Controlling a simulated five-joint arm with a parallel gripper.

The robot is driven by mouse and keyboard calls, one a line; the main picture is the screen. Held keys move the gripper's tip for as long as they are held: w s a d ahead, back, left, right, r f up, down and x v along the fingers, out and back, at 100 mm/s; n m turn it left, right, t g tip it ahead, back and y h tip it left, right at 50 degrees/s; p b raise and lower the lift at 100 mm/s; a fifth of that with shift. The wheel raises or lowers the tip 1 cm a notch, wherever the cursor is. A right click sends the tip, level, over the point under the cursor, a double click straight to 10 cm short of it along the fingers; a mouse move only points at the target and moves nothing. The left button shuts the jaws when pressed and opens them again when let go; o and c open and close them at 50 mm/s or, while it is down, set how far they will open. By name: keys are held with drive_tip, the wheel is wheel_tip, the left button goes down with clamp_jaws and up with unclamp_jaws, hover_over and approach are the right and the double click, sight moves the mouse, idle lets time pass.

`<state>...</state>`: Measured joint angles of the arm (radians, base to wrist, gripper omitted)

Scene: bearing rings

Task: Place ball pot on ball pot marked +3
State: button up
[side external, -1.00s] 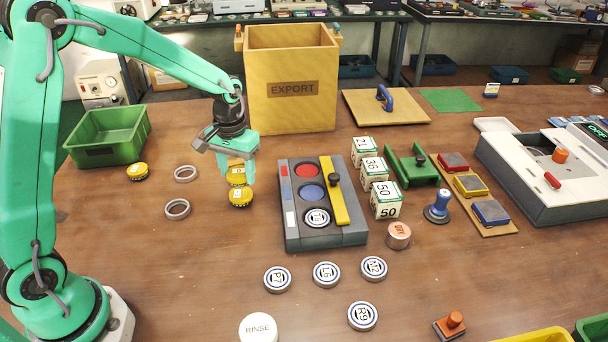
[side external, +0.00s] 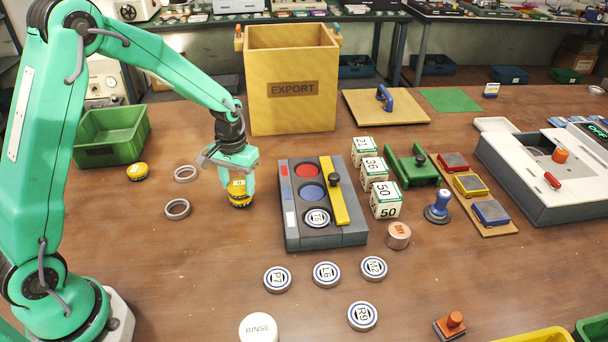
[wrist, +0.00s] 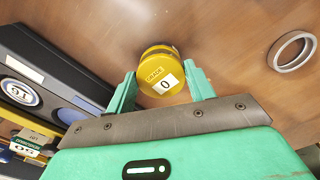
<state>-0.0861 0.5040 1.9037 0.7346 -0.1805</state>
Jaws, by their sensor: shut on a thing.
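A yellow ball pot (side external: 238,187) is between the fingers of my gripper (side external: 238,182), which is shut on it. In the wrist view the pot's yellow lid (wrist: 152,66) shows a white label reading 0, with my gripper's fingers (wrist: 161,88) on either side. Directly under it in the side view is a second yellow and black ball pot (side external: 241,203), standing on the table. The two look stacked or nearly touching; I cannot tell if there is a small gap. The lower pot's label is hidden. A third ball pot (side external: 138,171) stands apart at the left, its mark unreadable.
Two metal rings (side external: 185,174) (side external: 177,209) lie left of the pots. A green bin (side external: 112,150) stands further left. A grey tray (side external: 330,238) with discs lies close on the right, and the EXPORT box (side external: 291,110) stands behind.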

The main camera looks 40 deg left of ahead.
sight(238, 186)
drive_tip(key=shift+f, duration=0.1)
drive_tip(key=o, duration=1)
drive_tip(key=shift+o, duration=0.2)
wheel_tip(238, 186, up, 12)
idle(0.7)
